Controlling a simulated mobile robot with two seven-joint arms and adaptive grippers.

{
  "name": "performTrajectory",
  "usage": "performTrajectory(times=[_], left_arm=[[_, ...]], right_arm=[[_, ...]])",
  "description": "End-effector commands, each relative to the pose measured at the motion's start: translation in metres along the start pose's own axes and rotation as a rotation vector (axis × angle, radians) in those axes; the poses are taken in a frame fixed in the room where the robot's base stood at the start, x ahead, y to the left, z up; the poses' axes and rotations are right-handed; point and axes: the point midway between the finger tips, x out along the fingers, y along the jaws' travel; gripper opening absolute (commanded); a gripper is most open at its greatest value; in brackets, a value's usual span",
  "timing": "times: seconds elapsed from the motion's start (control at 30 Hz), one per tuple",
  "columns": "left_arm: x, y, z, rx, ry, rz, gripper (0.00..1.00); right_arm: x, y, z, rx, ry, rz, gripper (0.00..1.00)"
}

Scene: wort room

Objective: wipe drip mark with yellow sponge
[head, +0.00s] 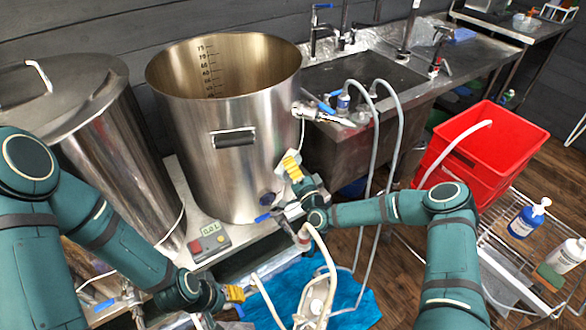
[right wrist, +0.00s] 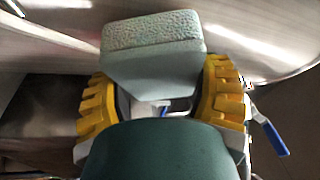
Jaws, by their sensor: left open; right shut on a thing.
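My right gripper (head: 292,168) is raised close to the lower right side of the big steel kettle (head: 212,160). In the right wrist view its yellow fingers are shut on a block-shaped sponge (right wrist: 152,60), whose visible faces look pale grey-green with a pitted top. The kettle's steel wall lies just beyond the sponge in that view. I cannot tell whether they touch. My left gripper (head: 236,294) is open, low near the front, beside a pale hose. I cannot make out a drip mark; the sponge and gripper cover part of the wall.
A lidded steel vessel (head: 116,150) stands left of the kettle. A small display box (head: 208,243) sits on the bench beside the kettle. A valve (head: 312,112) with hoses sticks out at right. A red crate (head: 490,150), sink and wire rack with bottles stand further right.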

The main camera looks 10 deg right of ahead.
Motion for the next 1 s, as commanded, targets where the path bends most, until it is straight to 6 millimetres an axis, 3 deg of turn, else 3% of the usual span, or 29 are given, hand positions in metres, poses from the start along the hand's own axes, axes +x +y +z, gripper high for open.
performTrajectory(times=[0.7,1.0], left_arm=[[0.008,-0.003,0.001,0.0,0.0,0.0,0.47],[0.014,-0.005,0.001,0.0,0.0,0.0,0.47]], right_arm=[[0.012,0.0,0.007,0.0,0.0,-0.001,0.38],[0.016,0.005,-0.003,-0.003,0.002,-0.002,0.38]])
